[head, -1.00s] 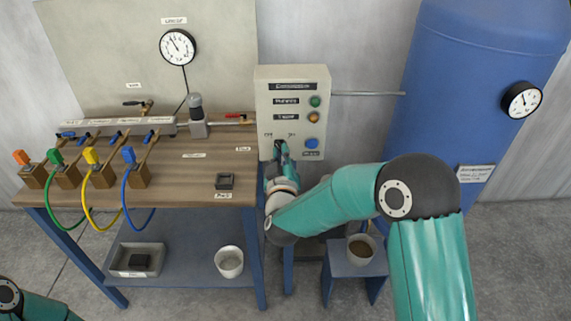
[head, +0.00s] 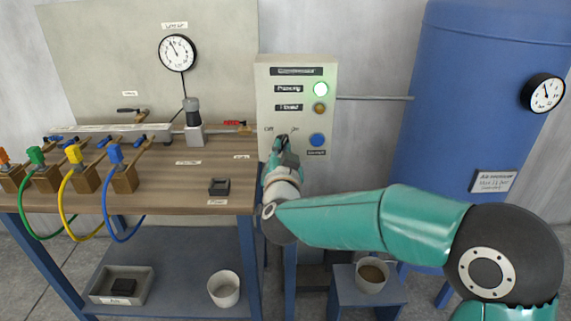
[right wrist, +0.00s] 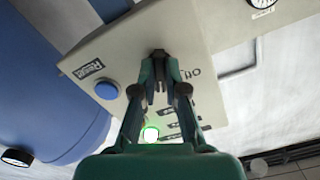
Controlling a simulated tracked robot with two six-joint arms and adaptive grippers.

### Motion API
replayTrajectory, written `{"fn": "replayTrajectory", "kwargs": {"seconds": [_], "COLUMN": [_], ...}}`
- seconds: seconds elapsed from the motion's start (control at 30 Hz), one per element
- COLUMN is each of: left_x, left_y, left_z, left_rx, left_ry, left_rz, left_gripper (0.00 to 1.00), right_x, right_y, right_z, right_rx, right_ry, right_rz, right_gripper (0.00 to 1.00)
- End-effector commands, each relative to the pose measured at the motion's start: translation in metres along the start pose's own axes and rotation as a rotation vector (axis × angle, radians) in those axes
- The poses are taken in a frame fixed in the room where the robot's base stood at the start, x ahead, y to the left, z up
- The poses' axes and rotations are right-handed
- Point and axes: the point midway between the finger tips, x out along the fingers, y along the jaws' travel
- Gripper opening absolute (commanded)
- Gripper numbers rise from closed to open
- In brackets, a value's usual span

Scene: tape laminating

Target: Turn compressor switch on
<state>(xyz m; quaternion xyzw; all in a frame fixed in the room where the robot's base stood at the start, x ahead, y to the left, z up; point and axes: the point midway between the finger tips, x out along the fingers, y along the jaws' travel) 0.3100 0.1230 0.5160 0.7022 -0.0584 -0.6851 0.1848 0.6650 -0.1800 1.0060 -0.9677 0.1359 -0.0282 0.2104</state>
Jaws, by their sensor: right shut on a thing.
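The beige compressor panel (head: 265,85) hangs on the wall right of the bench. Its green lamp (head: 320,89) glows brightly and also shows lit in the right wrist view (right wrist: 150,134). Below are an amber lamp (head: 320,108) and a blue button (head: 317,140). The switch sits between the "Off" and "On" labels. My right gripper (head: 284,143) is at the panel, shut on the switch knob. In the right wrist view its fingertips (right wrist: 159,58) meet at the panel face. The fingers largely hide the knob, so its exact angle is unclear. My left gripper is not in view.
A wooden bench (head: 150,192) with coloured valves and hoses stands to the left. A blue tank (head: 470,90) with a gauge (head: 543,93) stands to the right. A low blue stool (head: 350,300) holding a cup (head: 371,275) is below my right arm.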

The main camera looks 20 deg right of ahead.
Motion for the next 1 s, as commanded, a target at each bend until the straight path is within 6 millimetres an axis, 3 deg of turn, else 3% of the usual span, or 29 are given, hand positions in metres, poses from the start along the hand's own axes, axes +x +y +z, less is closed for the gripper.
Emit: {"fn": "replayTrajectory", "kwargs": {"seconds": [0.1, 0.4, 1.0], "left_x": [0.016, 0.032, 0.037], "left_y": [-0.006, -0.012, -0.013], "left_z": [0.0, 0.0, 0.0], "left_rx": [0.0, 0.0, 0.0], "left_ry": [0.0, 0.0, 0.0], "left_rz": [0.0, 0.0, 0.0], "left_gripper": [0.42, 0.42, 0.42], "right_x": [0.0, 0.001, 0.001], "right_y": [0.002, 0.002, 0.002], "right_z": [-0.001, -0.003, -0.006], "right_rx": [0.106, 0.295, 0.379], "right_ry": [0.011, 0.013, 0.014], "right_rz": [0.0, 0.002, 0.006], "right_gripper": [0.0, 0.0, 0.0]}}
